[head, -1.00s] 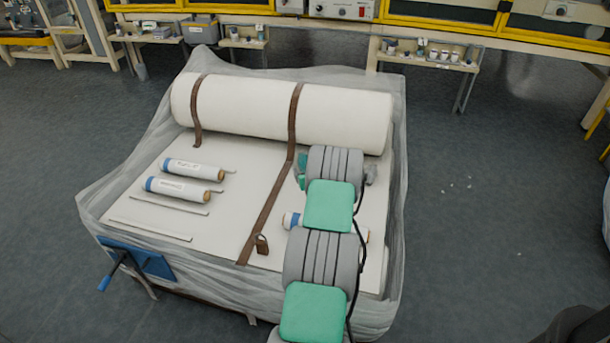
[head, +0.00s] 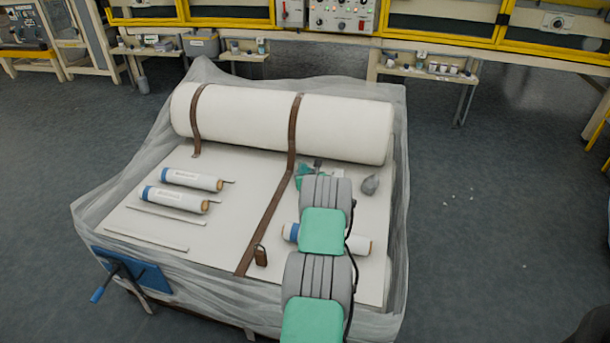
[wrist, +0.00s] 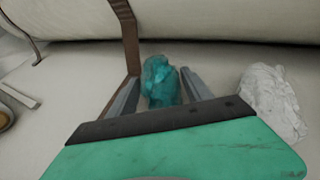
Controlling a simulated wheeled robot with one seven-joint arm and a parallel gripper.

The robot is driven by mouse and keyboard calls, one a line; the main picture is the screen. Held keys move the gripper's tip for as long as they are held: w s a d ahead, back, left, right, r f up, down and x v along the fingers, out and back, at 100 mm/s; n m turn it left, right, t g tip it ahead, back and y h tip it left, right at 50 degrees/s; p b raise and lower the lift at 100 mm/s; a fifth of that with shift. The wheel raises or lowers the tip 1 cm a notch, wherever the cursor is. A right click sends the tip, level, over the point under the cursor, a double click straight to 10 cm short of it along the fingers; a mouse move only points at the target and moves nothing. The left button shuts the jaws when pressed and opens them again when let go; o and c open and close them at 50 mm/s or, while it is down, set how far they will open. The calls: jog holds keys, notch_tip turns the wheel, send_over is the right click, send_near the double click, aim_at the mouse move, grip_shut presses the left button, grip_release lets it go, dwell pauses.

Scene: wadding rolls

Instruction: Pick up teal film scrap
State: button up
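The teal film scrap (wrist: 160,84) is a crumpled, shiny piece on the white work surface, in front of the big white roll. In the head view part of it (head: 303,177) shows just left of my arm's end; the arm hides the rest. My gripper (wrist: 161,76) points at it in the wrist view, one grey finger on each side of the scrap. The fingers are apart, with a small gap seen at the right finger. Whether the left finger touches it I cannot tell. In the head view my gripper (head: 317,166) is mostly hidden by my arm.
A crumpled grey-white scrap (wrist: 270,100) lies to the right. A brown strap (wrist: 127,40) runs close on the left. The big white roll (head: 290,122) stands behind. A small labelled roll (head: 358,244) lies partly under my arm; two more (head: 175,199) lie left.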

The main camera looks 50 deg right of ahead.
jog(key=c, duration=1)
